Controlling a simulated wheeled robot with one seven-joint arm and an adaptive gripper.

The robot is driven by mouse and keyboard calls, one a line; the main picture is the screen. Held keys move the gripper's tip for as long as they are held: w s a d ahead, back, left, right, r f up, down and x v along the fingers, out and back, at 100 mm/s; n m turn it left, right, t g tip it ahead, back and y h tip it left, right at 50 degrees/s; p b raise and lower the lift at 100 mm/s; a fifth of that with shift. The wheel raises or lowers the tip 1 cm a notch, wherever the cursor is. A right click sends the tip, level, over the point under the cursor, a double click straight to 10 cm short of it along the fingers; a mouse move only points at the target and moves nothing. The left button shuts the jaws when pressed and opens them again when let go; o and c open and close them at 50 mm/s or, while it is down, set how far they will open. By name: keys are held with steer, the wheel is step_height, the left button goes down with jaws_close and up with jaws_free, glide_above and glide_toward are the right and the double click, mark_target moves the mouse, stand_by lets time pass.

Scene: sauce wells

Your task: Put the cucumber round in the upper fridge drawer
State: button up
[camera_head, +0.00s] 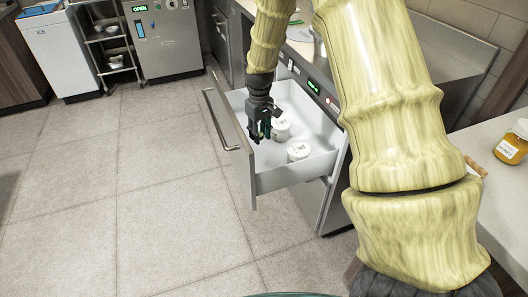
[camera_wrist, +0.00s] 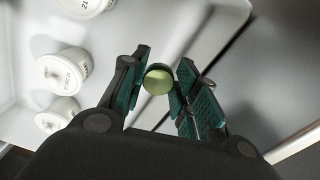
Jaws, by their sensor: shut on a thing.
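The cucumber round (camera_wrist: 157,80) is a small pale green disc with a dark rim, between the fingertips of my gripper (camera_wrist: 160,84) in the wrist view. My gripper is shut on it. In the head view my gripper (camera_head: 261,132) hangs pointing down inside the open upper fridge drawer (camera_head: 270,180), near its front panel. In that view the round is hardly distinguishable between the fingers. I cannot tell how far the round is above the drawer floor.
White lidded tubs stand in the drawer, one (camera_head: 298,151) nearer and one (camera_head: 281,130) beside my gripper; several show in the wrist view (camera_wrist: 63,70). The drawer's front panel (camera_head: 231,140) is close. A honey jar (camera_head: 512,142) stands on the counter at right.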

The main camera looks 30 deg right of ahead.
glide_above(259, 169)
step_height(259, 169, down, 11)
steer(key=shift+w+f+b, duration=0.1)
steer(key=shift+f+b, duration=0.1)
steer(key=shift+b, duration=0.15)
steer(key=shift+f, duration=2.25)
steer(key=shift+f, duration=0.15)
steer(key=o, duration=0.7)
step_height(259, 169, up, 12)
steer(key=shift+r+p, duration=0.15)
steer(key=shift+p, duration=0.15)
